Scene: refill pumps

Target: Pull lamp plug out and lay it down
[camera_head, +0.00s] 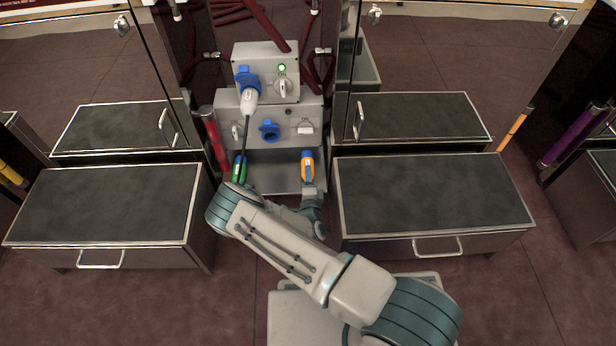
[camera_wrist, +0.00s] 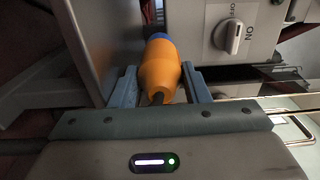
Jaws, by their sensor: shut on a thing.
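An orange plug (camera_wrist: 159,70) with a blue end sits between the two fingers of my gripper (camera_wrist: 160,88) in the wrist view. My gripper is shut on the orange body, with the cable end toward my palm. In the head view the orange plug (camera_head: 304,156) is low, right of centre, in front of the grey lower panel. My gripper (camera_head: 308,180) is there too. I cannot tell whether the plug's blue end touches anything. A white plug with a blue front (camera_head: 249,102) sits in the upper box's socket, its dark cable hanging down. No label shows which is the lamp plug.
The upper grey box (camera_head: 262,60) has a lit green light and a knob. The lower panel (camera_head: 228,101) has an empty-looking blue socket (camera_head: 269,131) and switches. A green connector (camera_head: 238,168) stands at left. Dark-topped low cabinets (camera_head: 110,205) (camera_head: 430,190) flank the space.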

